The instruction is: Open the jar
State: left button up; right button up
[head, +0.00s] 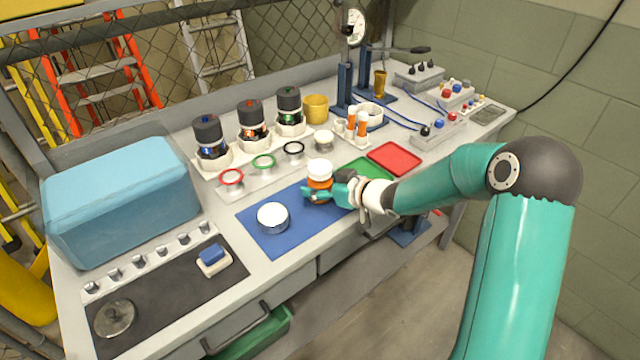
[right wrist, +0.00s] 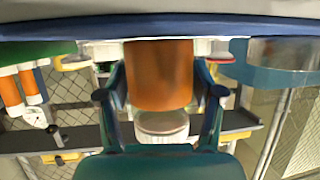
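The orange jar (head: 318,183) with a white lid (head: 320,168) stands upright on the blue mat (head: 256,238) in the head view. My right gripper (head: 319,193) reaches in from the right, low on the jar, with its fingers around the body. In the right wrist view, which looks upside down, the orange jar body (right wrist: 159,75) sits between the two fingers, and they appear to touch its sides. The white lid (right wrist: 161,123) is on the jar, clear of the fingers. My left gripper is not in view.
A round silver tin with a white top (head: 273,217) stands on the mat left of the jar. Green (head: 365,170) and red (head: 394,158) mats lie to the right. Several black-topped bottles, colored rings and small orange bottles (head: 361,129) stand behind. A blue box (head: 120,205) is at left.

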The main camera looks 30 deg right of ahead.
jog(key=c, duration=0.4)
jog(key=shift+r, duration=0.1)
jog(key=shift+c, duration=0.2)
notch_tip(320, 180, up, 20)
jog(key=p, duration=0.8)
jog(key=o, duration=0.5)
jog(key=c, duration=0.9)
